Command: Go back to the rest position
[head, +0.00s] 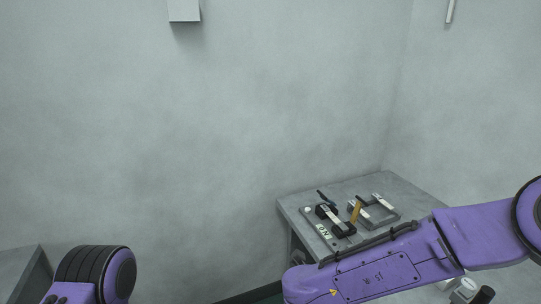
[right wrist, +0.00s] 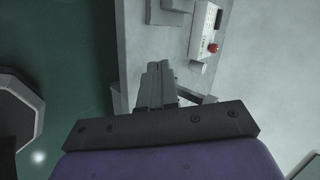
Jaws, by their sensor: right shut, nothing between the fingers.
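In the right wrist view my right gripper (right wrist: 158,68) is shut and empty, its two fingers side by side over a grey bench top (right wrist: 147,48). In the head view my purple right arm reaches in from the right across the lower right, and its fingers are not visible there. My left arm shows only as a purple and black joint at the lower left. The left gripper is out of view.
A panel with a red button (right wrist: 213,48) lies near my right fingers. Another grey surface (head: 20,272) is at left.

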